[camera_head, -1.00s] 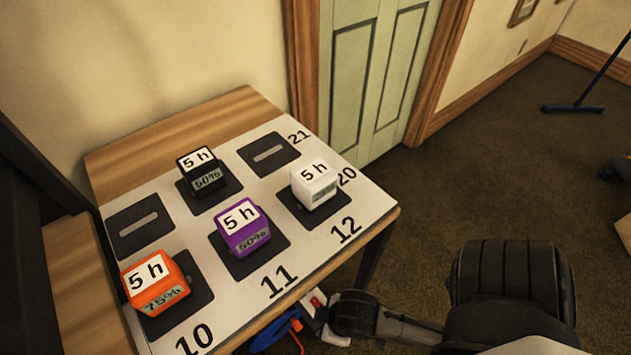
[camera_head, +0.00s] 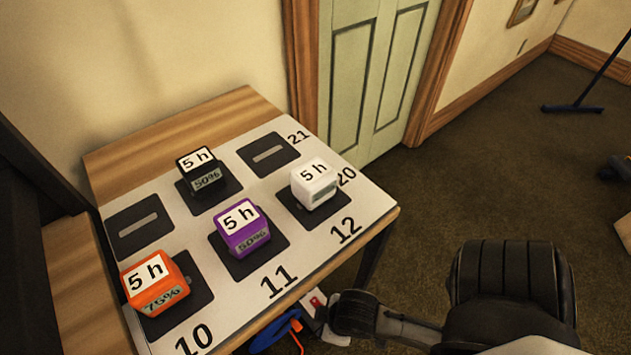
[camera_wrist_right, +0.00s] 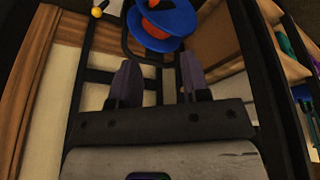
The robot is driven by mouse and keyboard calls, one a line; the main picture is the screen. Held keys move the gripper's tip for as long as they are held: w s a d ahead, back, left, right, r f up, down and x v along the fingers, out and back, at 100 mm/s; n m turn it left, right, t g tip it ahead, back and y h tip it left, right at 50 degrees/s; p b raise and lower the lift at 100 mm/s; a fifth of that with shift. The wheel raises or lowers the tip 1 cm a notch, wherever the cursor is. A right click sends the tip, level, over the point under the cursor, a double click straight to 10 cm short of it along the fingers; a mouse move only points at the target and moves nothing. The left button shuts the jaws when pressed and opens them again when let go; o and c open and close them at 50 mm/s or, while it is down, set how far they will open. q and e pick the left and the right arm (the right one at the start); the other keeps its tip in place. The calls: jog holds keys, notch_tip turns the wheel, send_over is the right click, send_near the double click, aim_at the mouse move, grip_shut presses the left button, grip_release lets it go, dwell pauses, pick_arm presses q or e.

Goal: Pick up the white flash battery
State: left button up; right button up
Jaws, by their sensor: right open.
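The white flash battery (camera_head: 316,184) is a small white block with a "5 h" label on top. It sits on a dark square pad on the white numbered sheet (camera_head: 375,207), near the numbers 12 and 20, at the table's right side. My right gripper shows in the right wrist view (camera_wrist_right: 158,82) with its two fingers apart and nothing between them. In the head view my right arm reaches in from the lower right to below the table's front edge, apart from the battery. The battery is not seen in the wrist view. My left gripper is not in view.
A purple block (camera_head: 242,228), an orange block (camera_head: 155,283) and a black block (camera_head: 203,172) stand on other pads. Two pads are empty, at the back right (camera_head: 269,154) and left (camera_head: 140,226). A blue-and-orange object (camera_wrist_right: 160,25) is beyond my right fingers.

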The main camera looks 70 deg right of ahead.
jog(key=o, duration=0.8)
jog(key=shift+a, duration=0.15)
